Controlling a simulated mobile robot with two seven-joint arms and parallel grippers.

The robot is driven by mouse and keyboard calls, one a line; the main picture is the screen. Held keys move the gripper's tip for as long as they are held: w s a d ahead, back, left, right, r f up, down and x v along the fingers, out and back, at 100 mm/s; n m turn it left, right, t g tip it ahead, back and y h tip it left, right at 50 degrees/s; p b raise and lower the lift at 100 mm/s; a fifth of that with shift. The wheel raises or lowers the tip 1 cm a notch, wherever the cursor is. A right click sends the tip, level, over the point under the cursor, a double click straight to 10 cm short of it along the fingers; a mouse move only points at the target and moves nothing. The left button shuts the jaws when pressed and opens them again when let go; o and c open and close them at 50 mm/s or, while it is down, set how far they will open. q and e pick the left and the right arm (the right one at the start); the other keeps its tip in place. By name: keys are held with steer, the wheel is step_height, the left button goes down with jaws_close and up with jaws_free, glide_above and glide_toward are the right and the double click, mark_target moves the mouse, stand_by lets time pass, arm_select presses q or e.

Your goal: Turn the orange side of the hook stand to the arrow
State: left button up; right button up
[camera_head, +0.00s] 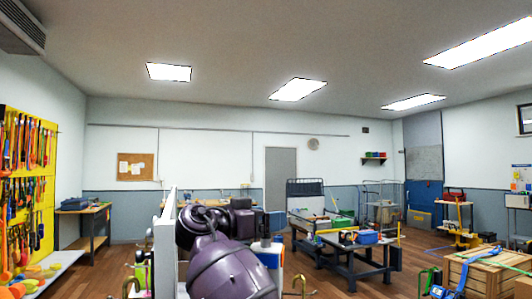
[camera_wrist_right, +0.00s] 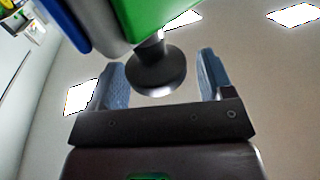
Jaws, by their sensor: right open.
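The hook stand stands close in front of me, largely hidden behind my purple right arm in the head view. A blue and white panel (camera_head: 268,256) and brass-coloured hooks (camera_head: 296,285) show around the arm; I cannot tell how they join. In the right wrist view a green panel (camera_wrist_right: 178,22) is close above, with a blue edge to its left. A dark round knob (camera_wrist_right: 155,72) on a short stem is between the two blue-grey fingers of my right gripper (camera_wrist_right: 160,84), which is open. No orange side or arrow can be made out. My left gripper is out of view.
A tall white panel edge (camera_head: 165,245) is left of my arm. A yellow tool wall (camera_head: 48,170) stands at far left. A dark worktable (camera_head: 352,250) is beyond to the right, and a strapped wooden crate (camera_head: 475,278) at lower right. Wooden floor shows between them.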

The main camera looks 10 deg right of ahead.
step_height(320, 180, up, 19)
stand_by(0.4)
steer(key=shift+f, duration=0.1)
